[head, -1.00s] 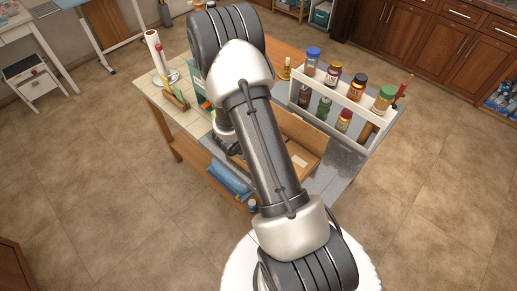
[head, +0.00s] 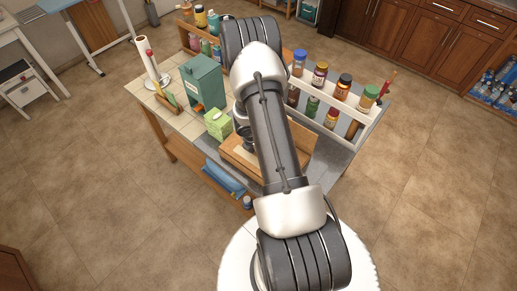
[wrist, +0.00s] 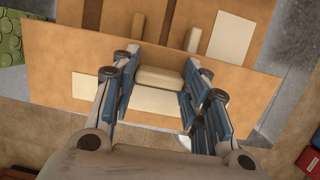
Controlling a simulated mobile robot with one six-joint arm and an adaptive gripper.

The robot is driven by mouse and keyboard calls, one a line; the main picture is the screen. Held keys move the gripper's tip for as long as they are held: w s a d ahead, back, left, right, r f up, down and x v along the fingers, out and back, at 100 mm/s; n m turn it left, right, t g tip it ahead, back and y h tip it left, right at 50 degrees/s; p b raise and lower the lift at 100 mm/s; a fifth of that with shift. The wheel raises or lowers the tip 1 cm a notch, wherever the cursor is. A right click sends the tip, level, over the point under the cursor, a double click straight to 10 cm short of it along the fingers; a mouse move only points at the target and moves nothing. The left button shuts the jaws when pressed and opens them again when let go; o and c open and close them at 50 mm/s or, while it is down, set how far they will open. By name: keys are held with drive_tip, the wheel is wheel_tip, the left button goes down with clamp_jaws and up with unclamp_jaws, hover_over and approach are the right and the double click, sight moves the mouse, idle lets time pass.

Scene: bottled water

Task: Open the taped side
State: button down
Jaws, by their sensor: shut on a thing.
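The cardboard box (head: 237,158) stands on the table, partly hidden behind my arm in the head view. In the wrist view a wide cardboard panel (wrist: 55,70) of it runs across the picture, with a pale rectangular patch (wrist: 95,92) on it. My gripper (wrist: 158,92) has its blue-padded fingers on either side of a cream block-like tab (wrist: 160,77) at this panel and is shut on it. The fingertips are hidden from the head view. Another pale patch (wrist: 230,36) shows on the cardboard beyond the panel.
A green dispenser (head: 203,82) and a light green box (head: 218,124) stand left of the cardboard box. A white rack (head: 345,103) with several bottles stands at the right. A paper towel roll (head: 147,58) is at the table's left. Grey tabletop shows right of the box.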

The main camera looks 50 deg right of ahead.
drive_tip(key=shift+s+d+f, duration=0.1)
drive_tip(key=shift+d+f, duration=0.2)
drive_tip(key=shift+f, duration=0.15)
drive_tip(key=shift+s, duration=0.1)
drive_tip(key=c, duration=1.3)
unclamp_jaws()
drive_tip(key=o, duration=0.4)
drive_tip(key=shift+d+f, duration=0.1)
drive_tip(key=shift+d, duration=0.05)
drive_tip(key=shift+w+r, duration=0.2)
drive_tip(key=v, duration=1.1)
drive_tip(key=shift+r, duration=0.35)
